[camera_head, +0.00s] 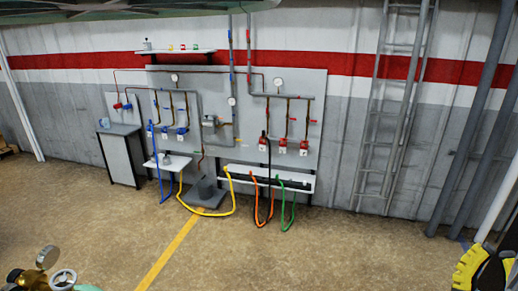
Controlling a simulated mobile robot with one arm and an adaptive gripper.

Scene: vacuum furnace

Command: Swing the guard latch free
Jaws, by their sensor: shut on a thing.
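I cannot make out the guard latch in the head camera view. My gripper is not in this view, so what it holds is not visible. A wall panel (312,92) with pipes, gauges and valves stands across the floor. It carries several red-bodied valves (282,143) on the right and several blue-bodied valves (182,131) on the left. A small grey box (209,122) sits between the two groups; its details are too small to tell.
Yellow (235,203), orange (257,216) and green (284,222) hoses loop to the floor. A grey cabinet (122,158) stands left, a ladder (392,105) right. A gauge (47,257) and handwheel (63,279) are near, lower left. The middle floor is clear.

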